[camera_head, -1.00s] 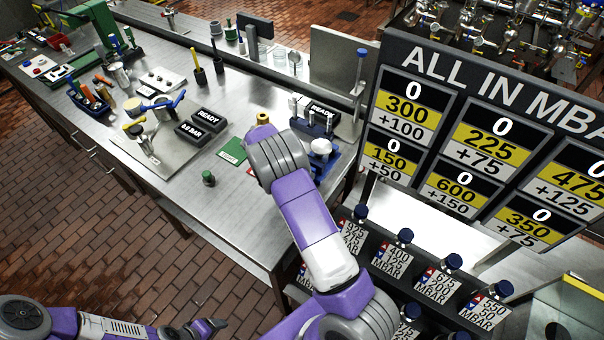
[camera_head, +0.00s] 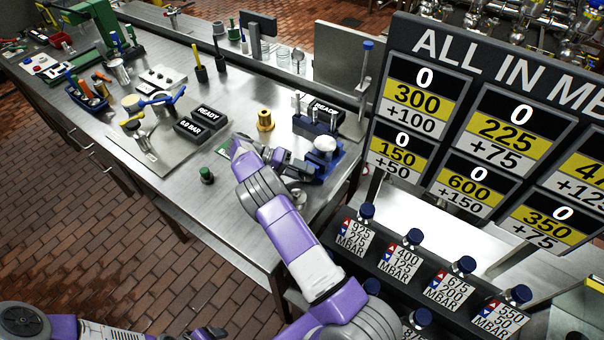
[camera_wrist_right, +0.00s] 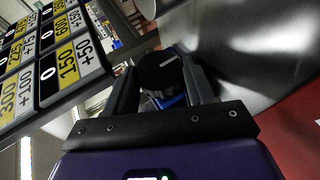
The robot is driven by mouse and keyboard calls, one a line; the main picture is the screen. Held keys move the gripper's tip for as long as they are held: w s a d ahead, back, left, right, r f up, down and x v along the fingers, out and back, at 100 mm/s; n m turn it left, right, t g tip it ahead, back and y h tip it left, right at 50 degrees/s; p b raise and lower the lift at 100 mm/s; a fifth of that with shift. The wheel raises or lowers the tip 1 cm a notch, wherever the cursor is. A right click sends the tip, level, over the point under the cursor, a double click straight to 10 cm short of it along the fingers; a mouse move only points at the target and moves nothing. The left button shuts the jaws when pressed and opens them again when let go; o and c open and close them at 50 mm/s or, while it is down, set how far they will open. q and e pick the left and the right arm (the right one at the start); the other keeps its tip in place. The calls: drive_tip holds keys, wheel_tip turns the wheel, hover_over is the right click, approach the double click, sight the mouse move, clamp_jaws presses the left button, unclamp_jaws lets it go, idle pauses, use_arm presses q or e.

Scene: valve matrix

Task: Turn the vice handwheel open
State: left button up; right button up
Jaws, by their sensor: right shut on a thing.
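The blue vice (camera_head: 327,165) stands near the right end of the steel bench, with a white rounded part on top. Its handwheel (camera_wrist_right: 160,72) shows in the right wrist view as a black round knob with a pale mark. My right gripper (camera_head: 298,167) reaches the vice's left side. In the wrist view its two fingers stand on either side of the handwheel, shut on it. The gripper hides the handwheel in the head view. My left gripper (camera_head: 205,333) is low at the picture's bottom edge, away from the bench, too cut off to judge.
A brass fitting (camera_head: 265,120) and a READY box (camera_head: 325,110) stand behind the vice. A green-topped knob (camera_head: 206,175) stands to the left. The large pressure board (camera_head: 470,140) and a row of blue-knobbed valves (camera_head: 408,245) crowd the right.

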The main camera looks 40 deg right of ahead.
idle(0.3)
drive_tip(key=o, duration=1.1)
drive_tip(key=shift+c, duration=0.2)
drive_tip(key=shift+f, duration=0.15)
drive_tip(key=shift+a, duration=0.15)
